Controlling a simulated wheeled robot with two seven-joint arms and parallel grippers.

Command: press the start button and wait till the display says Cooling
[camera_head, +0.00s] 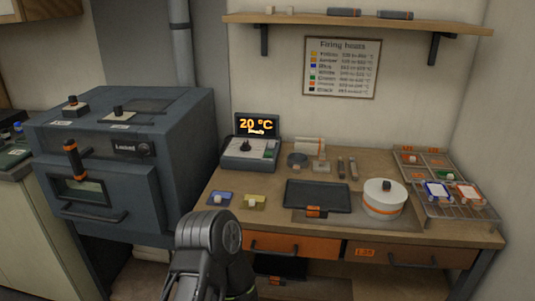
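The control box (235,158) stands at the back left of the wooden worktable. Its display (257,124) reads "20 °C" in orange, with a smaller line below that looks like "Ready". A pale knob (245,146) sits on the box's sloped face. A small green spot (268,154) at the right of that face may be the start button; it is too small to tell. A dark grey link of one of my arms rises at the bottom middle, in front of the table. No gripper fingers show in this view.
The blue-grey kiln (180,140) stands left of the table, its front door closed. A shelf (420,27) hangs above.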

